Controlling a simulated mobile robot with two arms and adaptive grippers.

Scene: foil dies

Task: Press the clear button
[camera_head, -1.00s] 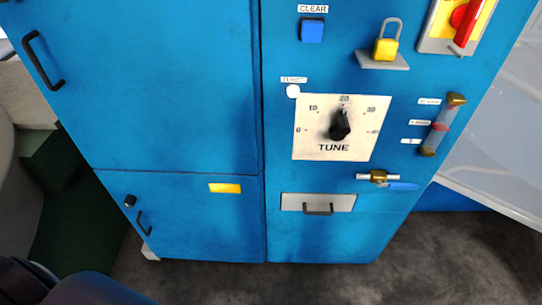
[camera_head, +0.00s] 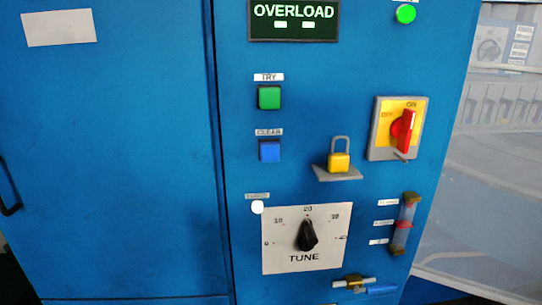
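The clear button (camera_head: 269,151) is a square blue button on the blue cabinet's right-hand panel, under a small white label reading CLEAR (camera_head: 269,132). It sits below the square green TRY button (camera_head: 269,97) and above the TUNE plate (camera_head: 282,262). Nothing covers it. Neither of my grippers shows in the head view, so I cannot see where they are relative to the button.
A display reading OVERLOAD (camera_head: 293,20) is at the top, with a lit green lamp (camera_head: 405,14) to its right. A yellow padlock (camera_head: 339,161) on a grey shelf and a red rotary switch (camera_head: 404,131) protrude right of the button. A valve with a blue handle (camera_head: 375,289) is below.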

